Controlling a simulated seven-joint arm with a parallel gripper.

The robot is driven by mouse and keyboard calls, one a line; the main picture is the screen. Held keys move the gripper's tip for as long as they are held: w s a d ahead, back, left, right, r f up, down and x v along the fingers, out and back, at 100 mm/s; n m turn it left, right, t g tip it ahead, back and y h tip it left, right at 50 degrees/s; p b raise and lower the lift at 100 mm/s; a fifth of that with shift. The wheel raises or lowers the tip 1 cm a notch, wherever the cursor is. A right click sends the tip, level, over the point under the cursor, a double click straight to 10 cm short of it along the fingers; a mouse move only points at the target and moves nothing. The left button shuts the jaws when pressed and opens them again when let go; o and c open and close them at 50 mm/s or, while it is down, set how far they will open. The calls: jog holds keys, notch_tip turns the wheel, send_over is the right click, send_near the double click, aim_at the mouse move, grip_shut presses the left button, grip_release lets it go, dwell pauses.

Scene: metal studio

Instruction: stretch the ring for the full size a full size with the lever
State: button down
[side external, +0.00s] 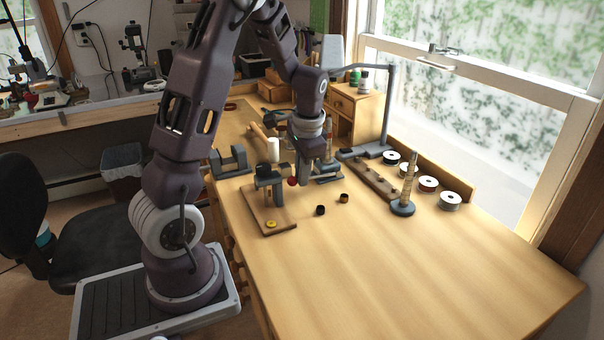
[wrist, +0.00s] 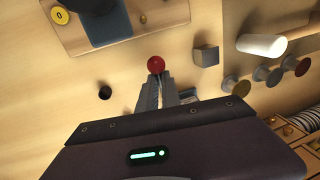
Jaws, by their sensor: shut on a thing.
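The ring stretcher (side external: 270,178) is a dark grey tool on a wooden board (side external: 256,212); the board also shows at the top left of the wrist view (wrist: 165,12). A red ball knob (side external: 292,181), which looks like the lever's end, sits at the stretcher's right side. It also shows between my fingertips in the wrist view (wrist: 156,65). My gripper (side external: 298,181) is low beside the stretcher and shut on the red knob. A yellow disc marked 0 (wrist: 60,16) lies on the board. I cannot make out a ring on the stretcher; the lever's shaft is mostly hidden.
A black cylinder (side external: 320,210) and a dark brass-coloured one (side external: 344,198) stand right of the board. A stepped mandrel (side external: 403,208) and several spools (side external: 450,201) stand farther right. A grey block (wrist: 206,55) and white cylinder (wrist: 262,46) are near. The front bench is clear.

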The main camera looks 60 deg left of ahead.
aim_at(313, 177)
jog(key=shift+r, duration=0.1)
dwell(0.5)
jog(key=shift+w+r+g, duration=0.3)
jog(key=shift+r+g, duration=0.2)
jog(key=shift+g, duration=0.1)
jog(key=shift+w+r+g, duration=0.25)
jog(key=shift+r+g, duration=0.2)
jog(key=shift+g, duration=0.15)
jog(key=w+r, duration=0.2)
jog(key=shift+r, duration=0.4)
jog(key=shift+w+r, duration=0.55)
jog(key=shift+w, duration=0.25)
jog(key=shift+w+r, duration=0.5)
jog(key=shift+w, duration=0.3)
jog(key=shift+w+a, duration=0.1)
jog(key=c, duration=1.6)
grip_release()
jog(key=shift+o, duration=0.2)
